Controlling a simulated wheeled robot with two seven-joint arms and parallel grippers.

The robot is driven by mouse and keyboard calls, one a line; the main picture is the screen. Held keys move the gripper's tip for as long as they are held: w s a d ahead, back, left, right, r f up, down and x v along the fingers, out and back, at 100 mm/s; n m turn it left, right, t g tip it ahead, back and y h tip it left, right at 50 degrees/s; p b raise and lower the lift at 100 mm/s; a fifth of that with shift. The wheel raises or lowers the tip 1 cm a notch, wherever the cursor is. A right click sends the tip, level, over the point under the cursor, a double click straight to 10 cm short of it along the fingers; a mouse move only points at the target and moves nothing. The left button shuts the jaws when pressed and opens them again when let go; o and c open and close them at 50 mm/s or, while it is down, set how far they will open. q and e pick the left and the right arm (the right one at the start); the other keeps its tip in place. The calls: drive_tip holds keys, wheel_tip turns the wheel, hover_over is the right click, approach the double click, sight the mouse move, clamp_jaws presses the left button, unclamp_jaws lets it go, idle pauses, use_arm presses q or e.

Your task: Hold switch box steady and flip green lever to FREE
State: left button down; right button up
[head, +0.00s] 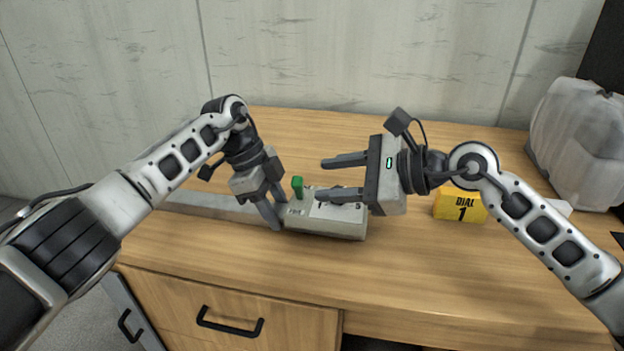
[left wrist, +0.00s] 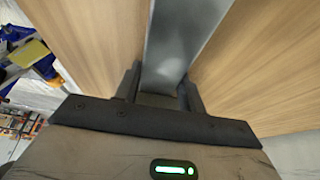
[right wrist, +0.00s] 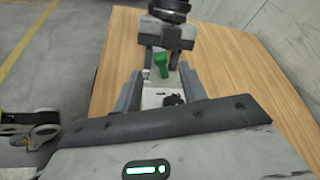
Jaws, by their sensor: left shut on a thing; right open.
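The light grey switch box (head: 327,229) lies on the wooden table, with a printed top face. Its green lever (head: 297,187) stands up near its left end; it also shows in the right wrist view (right wrist: 162,60). My left gripper (head: 271,214) points down and is shut at the box's left end, where a grey strip (head: 215,206) joins; the strip runs between the fingers in the left wrist view (left wrist: 182,45). My right gripper (head: 318,180) is open above the box, its fingers pointing left on either side of the lever's line, apart from it. One finger hides part of the box's top.
A whitish translucent container (head: 578,140) stands at the far right. The wall is behind the table (head: 400,280); drawers are below its front edge. The front table area is clear.

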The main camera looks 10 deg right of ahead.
use_arm(q)
drive_tip(key=shift+r, duration=0.1)
use_arm(e)
drive_tip(key=v, duration=0.6)
drive_tip(key=shift+d, duration=0.35)
drive_tip(key=shift+s+r, duration=0.1)
drive_tip(key=shift+r, duration=0.05)
use_arm(q)
drive_tip(key=c, duration=0.8)
unclamp_jaws()
drive_tip(key=shift+o, duration=0.2)
